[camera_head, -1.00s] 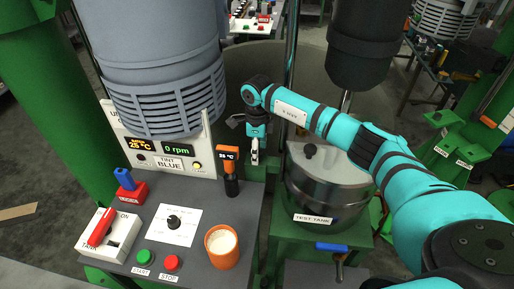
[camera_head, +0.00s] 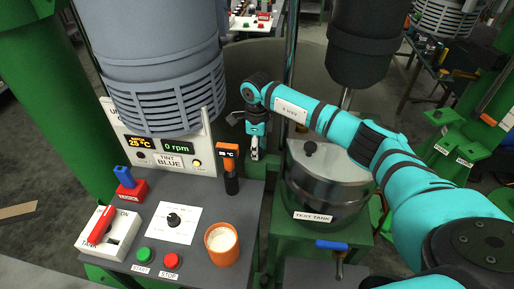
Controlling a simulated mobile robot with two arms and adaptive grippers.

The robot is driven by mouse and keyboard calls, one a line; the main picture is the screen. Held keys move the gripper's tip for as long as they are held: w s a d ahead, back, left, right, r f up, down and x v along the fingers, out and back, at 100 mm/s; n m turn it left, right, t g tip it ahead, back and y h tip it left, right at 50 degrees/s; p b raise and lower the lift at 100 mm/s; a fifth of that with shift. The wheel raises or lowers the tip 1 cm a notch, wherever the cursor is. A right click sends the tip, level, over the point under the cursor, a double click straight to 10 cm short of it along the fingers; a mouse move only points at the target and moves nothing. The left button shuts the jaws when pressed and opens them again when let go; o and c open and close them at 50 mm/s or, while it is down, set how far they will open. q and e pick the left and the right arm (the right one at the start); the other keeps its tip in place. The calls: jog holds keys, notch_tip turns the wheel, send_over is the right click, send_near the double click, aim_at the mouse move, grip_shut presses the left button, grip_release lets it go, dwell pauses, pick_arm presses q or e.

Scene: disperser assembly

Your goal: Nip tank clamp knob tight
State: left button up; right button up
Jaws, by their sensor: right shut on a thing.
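My right arm reaches in from the right over the tank. My right gripper (camera_head: 254,154) points down at the tank's left, between tank and panel. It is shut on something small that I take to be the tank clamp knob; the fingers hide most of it. A blue-handled lever (camera_head: 331,244) sits on the stand's front below the tank. My left gripper is not in view.
The control panel (camera_head: 190,255) carries a red tank switch (camera_head: 101,225), a dial (camera_head: 174,220), start and stop buttons, an orange cup (camera_head: 222,245) and an orange-topped thermometer (camera_head: 229,170). A dark mixer head (camera_head: 366,45) hangs above the tank. A green column stands at left.

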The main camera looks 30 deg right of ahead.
jog(key=m+b, duration=0.1)
jog(key=m, duration=0.1)
jog(key=shift+m, duration=0.4)
jog(key=m+b, duration=0.1)
jog(key=m, duration=0.2)
jog(key=shift+m, duration=0.3)
jog(key=m, duration=0.3)
jog(key=shift+m+b, duration=0.3)
jog(key=shift+b, duration=0.05)
jog(key=m, duration=0.3)
jog(key=shift+r+m, duration=0.1)
jog(key=shift+m, duration=0.2)
jog(key=m, duration=0.4)
jog(key=shift+a+m, duration=0.1)
jog(key=shift+m, duration=0.2)
jog(key=m, duration=0.5)
jog(key=shift+w, duration=0.1)
jog(key=o, duration=1.2)
jog(key=shift+c, duration=0.2)
